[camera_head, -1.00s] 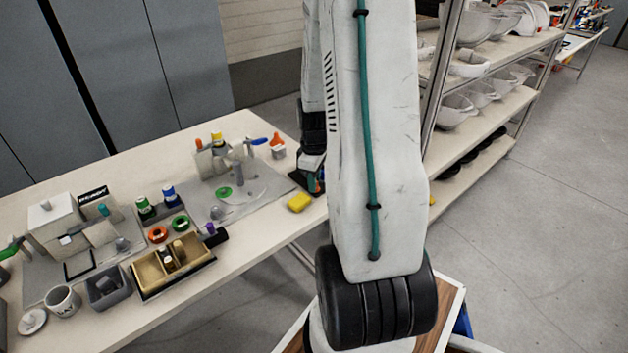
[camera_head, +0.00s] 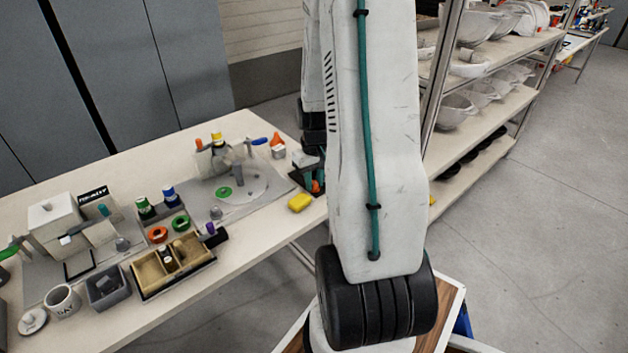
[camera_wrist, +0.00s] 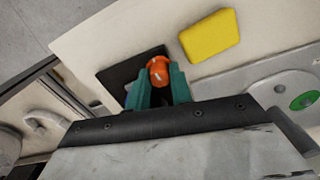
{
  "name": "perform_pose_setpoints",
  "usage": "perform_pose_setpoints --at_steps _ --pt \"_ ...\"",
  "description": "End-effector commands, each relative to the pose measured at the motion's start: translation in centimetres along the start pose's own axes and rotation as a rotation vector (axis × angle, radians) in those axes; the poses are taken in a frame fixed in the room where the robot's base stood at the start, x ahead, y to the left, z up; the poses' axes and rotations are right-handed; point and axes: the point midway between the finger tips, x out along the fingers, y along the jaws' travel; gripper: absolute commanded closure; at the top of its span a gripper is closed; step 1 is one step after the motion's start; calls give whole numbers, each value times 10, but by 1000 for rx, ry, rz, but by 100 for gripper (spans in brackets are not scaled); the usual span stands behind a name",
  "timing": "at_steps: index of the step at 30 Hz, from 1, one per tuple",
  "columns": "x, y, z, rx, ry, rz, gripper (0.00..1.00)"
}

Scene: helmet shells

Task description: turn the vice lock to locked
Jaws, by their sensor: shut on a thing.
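My gripper (camera_wrist: 159,86) has teal fingers closed on an orange piece (camera_wrist: 158,70) with a rounded top, over a dark square pad (camera_wrist: 120,75) in the wrist view. In the head view the gripper (camera_head: 314,182) is at the table's right end, partly behind my arm, and the orange piece (camera_head: 317,187) shows between its fingers. A grey fixture plate (camera_head: 268,190) lies to the left of it with a grey upright assembly, a blue handle (camera_head: 258,141) and a green ring (camera_head: 224,191). I cannot tell which part is the vice lock or how it is set.
A yellow block (camera_head: 300,202) lies beside the gripper. An orange-topped piece (camera_head: 277,142) stands behind. Farther left on the table are a divided wooden box (camera_head: 150,283), a grey bin (camera_head: 112,297), a mug (camera_head: 62,299) and a boxy fixture (camera_head: 58,217). Shelves with helmet shells stand right.

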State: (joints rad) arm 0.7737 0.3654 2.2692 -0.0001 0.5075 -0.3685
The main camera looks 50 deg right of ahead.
Motion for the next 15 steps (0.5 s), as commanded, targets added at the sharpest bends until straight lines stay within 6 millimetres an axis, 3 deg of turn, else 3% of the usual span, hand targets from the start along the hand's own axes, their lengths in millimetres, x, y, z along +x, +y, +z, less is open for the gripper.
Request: perform_pose_setpoints --at_steps 15 --pt "-1 0 -1 486 2 0 100"
